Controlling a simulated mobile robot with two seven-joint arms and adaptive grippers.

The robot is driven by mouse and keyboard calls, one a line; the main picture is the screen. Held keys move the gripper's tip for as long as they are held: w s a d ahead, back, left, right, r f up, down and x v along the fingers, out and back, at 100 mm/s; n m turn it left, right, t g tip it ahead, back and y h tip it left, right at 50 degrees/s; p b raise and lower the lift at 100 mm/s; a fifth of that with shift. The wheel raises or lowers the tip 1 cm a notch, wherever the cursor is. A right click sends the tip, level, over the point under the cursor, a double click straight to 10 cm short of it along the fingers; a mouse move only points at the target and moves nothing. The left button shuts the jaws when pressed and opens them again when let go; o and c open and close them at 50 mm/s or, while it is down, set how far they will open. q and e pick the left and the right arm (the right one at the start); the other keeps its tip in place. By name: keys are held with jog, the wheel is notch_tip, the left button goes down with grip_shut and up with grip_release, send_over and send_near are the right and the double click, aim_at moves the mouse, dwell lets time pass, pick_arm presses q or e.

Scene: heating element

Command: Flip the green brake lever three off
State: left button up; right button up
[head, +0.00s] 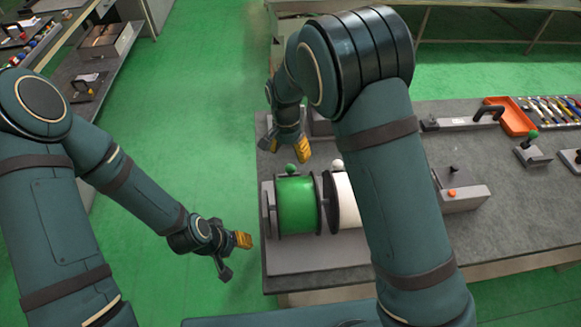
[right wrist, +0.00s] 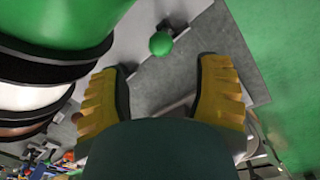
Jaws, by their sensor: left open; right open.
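A green ball-topped lever (head: 290,168) stands at the edge of the green spool (head: 297,205). The right wrist view also shows its green ball (right wrist: 160,44), just beyond the gap between my fingertips. My right gripper (head: 289,146) is open and empty, just above and behind this ball in the head view. Its two yellow-padded fingers show in the right wrist view (right wrist: 160,72), apart from the ball. My left gripper (head: 236,256) is open and empty beside the bench's left edge, left of the green spool. The lever's pivot is hard to make out.
A white spool (head: 347,200) with a white-topped lever (head: 336,165) stands right of the green one, partly hidden by my right arm. The grey bench (head: 400,172) also bears a grey box (head: 462,195), an orange tray (head: 512,118) and another green-knobbed lever (head: 532,137).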

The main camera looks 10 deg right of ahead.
aim_at(290, 165)
jog(key=f, duration=0.8)
jog(key=shift+d, duration=0.2)
jog(key=shift+r, duration=0.1)
grip_shut()
